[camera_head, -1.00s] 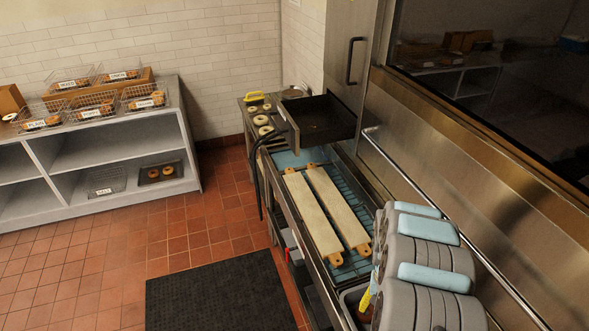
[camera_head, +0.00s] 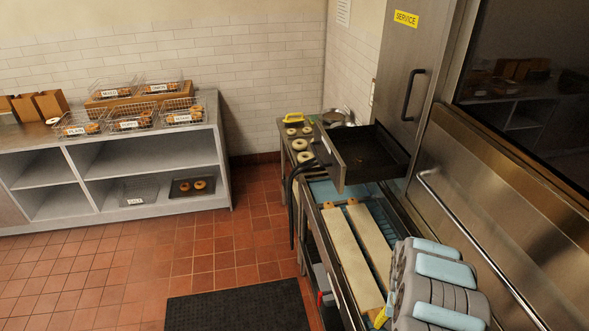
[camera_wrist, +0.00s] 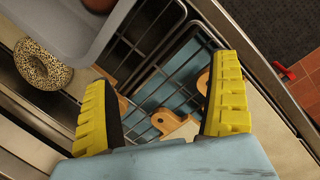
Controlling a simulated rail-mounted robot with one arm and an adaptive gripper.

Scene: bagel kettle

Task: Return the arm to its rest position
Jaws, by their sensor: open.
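My arm (camera_head: 440,285), grey with pale blue covers, is at the lower right of the head view, over the near end of the counter. In the wrist view my gripper (camera_wrist: 165,105) has its two yellow ribbed fingers spread wide with nothing between them. Beyond the fingers are a black wire rack (camera_wrist: 160,65) over a blue surface and the wooden ends of boards (camera_wrist: 177,127). In the head view a bit of yellow finger shows beside the arm, and the rest of the gripper is hidden.
Two long pale boards (camera_head: 348,255) lie on the counter. An open dark drawer (camera_head: 372,150) juts out above its far end. Bagels (camera_head: 297,142) sit beyond it. A seeded bagel (camera_wrist: 42,64) is near a grey tray edge (camera_wrist: 85,30).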

